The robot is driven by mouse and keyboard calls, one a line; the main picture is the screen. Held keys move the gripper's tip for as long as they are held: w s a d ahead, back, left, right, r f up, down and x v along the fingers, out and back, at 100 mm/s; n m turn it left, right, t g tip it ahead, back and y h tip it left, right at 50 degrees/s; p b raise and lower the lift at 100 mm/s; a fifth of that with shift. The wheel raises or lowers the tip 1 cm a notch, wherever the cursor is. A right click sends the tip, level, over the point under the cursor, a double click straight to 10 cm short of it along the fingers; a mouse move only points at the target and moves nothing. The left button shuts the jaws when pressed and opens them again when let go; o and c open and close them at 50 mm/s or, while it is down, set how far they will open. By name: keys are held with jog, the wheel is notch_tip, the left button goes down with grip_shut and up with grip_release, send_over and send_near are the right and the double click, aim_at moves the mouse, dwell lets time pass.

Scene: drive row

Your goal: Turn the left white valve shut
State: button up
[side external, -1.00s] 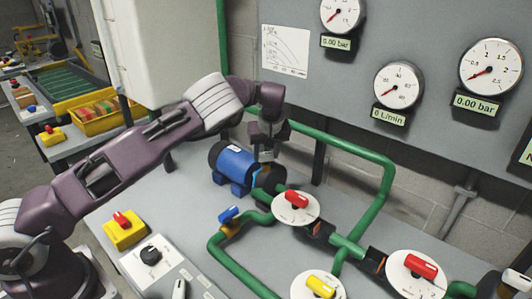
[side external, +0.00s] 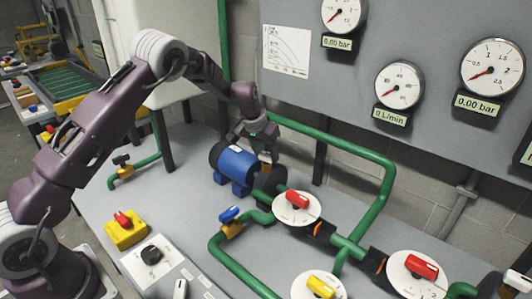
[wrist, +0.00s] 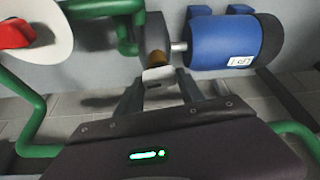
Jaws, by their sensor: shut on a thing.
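My gripper (wrist: 160,88) is shut on this handle, with a finger on either side. In the side external view my gripper (side external: 264,150) points down behind the blue pump (side external: 237,165). There my fingers largely hide the handle, so its exact angle is hard to tell.
A red-handled valve on a white disc (side external: 297,207) stands just in front of the gripper. Green pipes (side external: 345,150) run close on the right. A blue-handled valve (side external: 230,216) is nearby. Gauges (side external: 398,84) hang on the grey panel behind.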

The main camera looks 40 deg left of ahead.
jog(key=shift+m+h, duration=0.4)
jog(key=shift+m, duration=0.6)
jog(key=o, duration=1.4)
jog(key=shift+c, duration=0.2)
jog(key=v, duration=0.7)
jog(key=shift+r, duration=0.1)
